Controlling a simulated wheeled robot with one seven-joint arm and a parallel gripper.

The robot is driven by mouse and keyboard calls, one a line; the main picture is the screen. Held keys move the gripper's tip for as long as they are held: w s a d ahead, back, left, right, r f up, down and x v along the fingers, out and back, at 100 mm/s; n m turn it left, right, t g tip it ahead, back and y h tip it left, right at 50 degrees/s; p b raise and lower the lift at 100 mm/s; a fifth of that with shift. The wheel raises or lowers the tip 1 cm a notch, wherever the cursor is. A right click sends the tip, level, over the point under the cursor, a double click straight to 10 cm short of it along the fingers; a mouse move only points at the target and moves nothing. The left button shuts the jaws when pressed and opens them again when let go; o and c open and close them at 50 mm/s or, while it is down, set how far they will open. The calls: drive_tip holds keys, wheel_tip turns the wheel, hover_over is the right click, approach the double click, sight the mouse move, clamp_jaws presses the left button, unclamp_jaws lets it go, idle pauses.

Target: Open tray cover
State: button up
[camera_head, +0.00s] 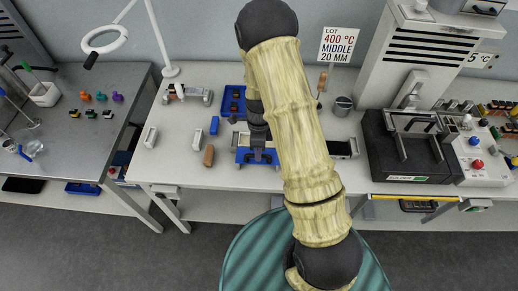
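A blue tray-like piece (243,157) lies on the white bench near its front edge, with my gripper (258,147) over it. The gripper points down, and its fingers are small and dark against the tray; I cannot tell whether they touch it or are apart. A darker blue tray (233,101) with reddish contents stands behind it, partly beside my arm. I cannot tell which piece is the tray cover. My arm hides much of the bench to the right of the gripper.
A brown block (208,156), a blue block (214,125) and white blocks (197,139) lie left of the gripper. A magnifier lamp (104,42) stands at the back left. A black machine (405,150) with handles stands right.

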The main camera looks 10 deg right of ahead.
drive_tip(key=shift+o, duration=0.7)
drive_tip(key=shift+w+a, duration=0.1)
drive_tip(key=shift+w, duration=0.15)
drive_tip(key=shift+r, duration=0.5)
drive_tip(key=w+d+r+b, duration=0.1)
drive_tip(key=w+r+b, duration=0.1)
drive_tip(key=r, duration=1.4)
drive_tip(key=shift+w, duration=0.65)
drive_tip(key=s+d+r+n+t, duration=0.1)
drive_tip(key=s+n+t, duration=0.3)
drive_tip(key=s+n, duration=1.1)
drive_tip(key=n, duration=0.6)
drive_tip(key=shift+d+r+n+t+h, duration=0.25)
drive_tip(key=shift+r+n+t+h, duration=0.05)
drive_tip(key=shift+r+t, duration=0.1)
